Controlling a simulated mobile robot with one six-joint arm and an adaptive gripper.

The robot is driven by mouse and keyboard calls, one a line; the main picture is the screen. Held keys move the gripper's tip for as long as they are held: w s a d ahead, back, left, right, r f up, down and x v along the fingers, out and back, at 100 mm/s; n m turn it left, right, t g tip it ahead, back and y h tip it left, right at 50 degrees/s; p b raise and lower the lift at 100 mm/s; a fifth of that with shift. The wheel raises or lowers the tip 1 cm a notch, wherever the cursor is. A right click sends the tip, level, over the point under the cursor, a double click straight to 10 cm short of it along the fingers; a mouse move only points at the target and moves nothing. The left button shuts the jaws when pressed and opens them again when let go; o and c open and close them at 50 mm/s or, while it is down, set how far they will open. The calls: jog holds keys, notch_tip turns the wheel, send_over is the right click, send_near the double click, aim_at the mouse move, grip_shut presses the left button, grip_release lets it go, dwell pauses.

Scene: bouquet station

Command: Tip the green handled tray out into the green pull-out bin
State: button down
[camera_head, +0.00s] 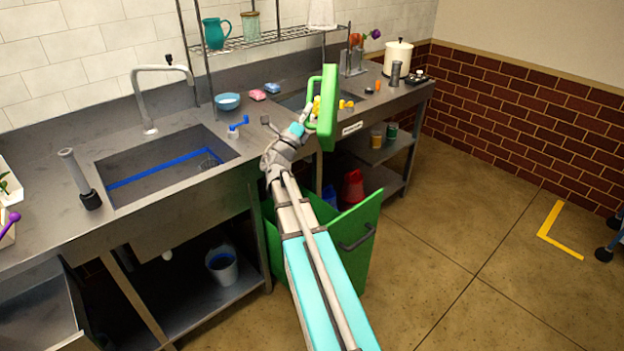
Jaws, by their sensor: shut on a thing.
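The green handled tray (328,110) is up in the air in front of the far part of the counter. It is steeply tilted, almost on edge, with its handle loop on the left side. My gripper (305,115) is shut on the tray at this handle side; the exact grip is partly hidden by my wrist. Yellow bits show beside the tray, and I cannot tell whether they touch it. The green pull-out bin (362,240) stands pulled out below, with a dark handle on its front. My arm crosses over the bin and hides much of its opening.
The steel counter (60,235) has a sink (165,165) on the left and a wire rack (270,38) behind. A blue bowl (228,101) and a white pot (397,57) stand on it. A bucket (222,265) is on the lower shelf.

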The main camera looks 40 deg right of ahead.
notch_tip(320, 180, up, 28)
jog(key=p, duration=2.7)
jog(key=shift+r, duration=0.2)
jog(key=shift+d, duration=0.1)
